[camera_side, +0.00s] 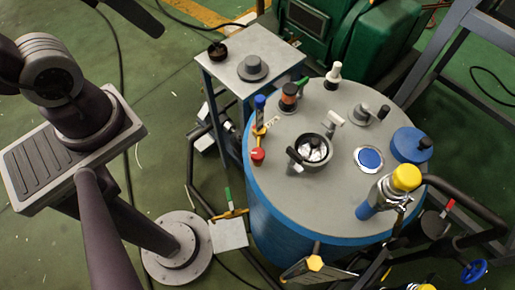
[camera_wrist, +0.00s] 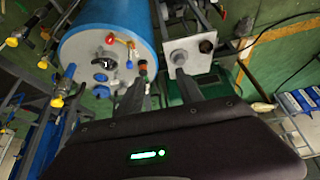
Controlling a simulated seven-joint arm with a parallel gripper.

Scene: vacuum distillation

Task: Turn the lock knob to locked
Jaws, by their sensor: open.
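No part is marked as the lock knob, so I cannot tell for sure which one it is. A round grey knob (camera_side: 252,68) stands on the small square-topped stand (camera_side: 283,62) beside the tank. In the wrist view the grey knob (camera_wrist: 179,57) is close to the tip of my right-hand finger. A red knob (camera_side: 257,156) sits at the left rim of the tank lid, and it also shows in the wrist view (camera_wrist: 109,39). My gripper (camera_wrist: 161,78) is open, with its fingers apart and nothing visible between them. Any contact with the knob cannot be seen.
The blue tank (camera_side: 280,222) with its grey lid carries several fittings, including a yellow-capped valve (camera_side: 406,178) and a blue cap (camera_side: 410,145). A green machine (camera_side: 345,35) stands behind. Pipes and frame bars surround the tank. Green floor is open at left.

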